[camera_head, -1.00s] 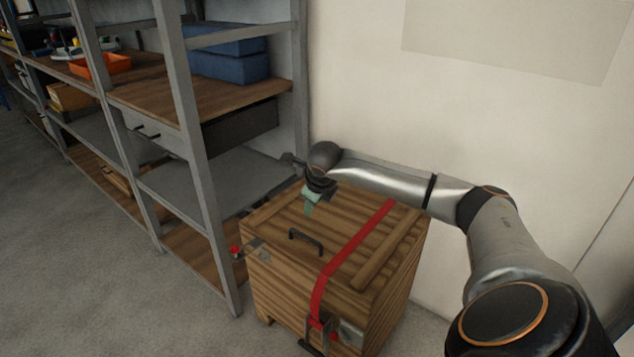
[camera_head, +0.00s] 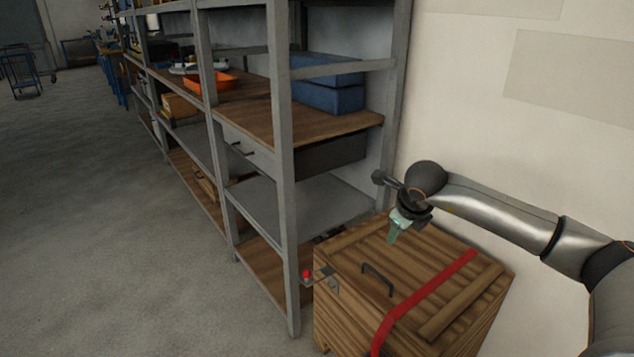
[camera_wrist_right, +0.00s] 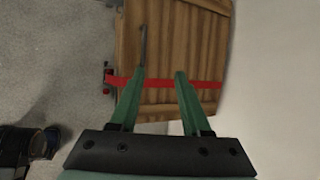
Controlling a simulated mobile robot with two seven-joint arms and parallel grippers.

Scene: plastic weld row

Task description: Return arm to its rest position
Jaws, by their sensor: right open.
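My right arm (camera_head: 500,208) reaches in from the right in the head view. Its gripper (camera_head: 393,236) has green fingers and hangs over the back part of a wooden crate's lid (camera_head: 430,262). In the right wrist view the gripper (camera_wrist_right: 158,92) shows its two green fingers spread apart, with nothing between them but the view of the crate (camera_wrist_right: 185,40) below. The crate is closed, with a dark handle (camera_head: 377,277) and a red strap (camera_head: 425,300) across its lid. My left gripper is in neither view.
A metal shelf rack (camera_head: 283,170) with wooden boards stands close to the crate's left. It holds blue boxes (camera_head: 328,92) and an orange tray (camera_head: 210,83). A pale wall (camera_head: 480,110) rises behind the crate. The grey floor (camera_head: 110,230) at left is clear.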

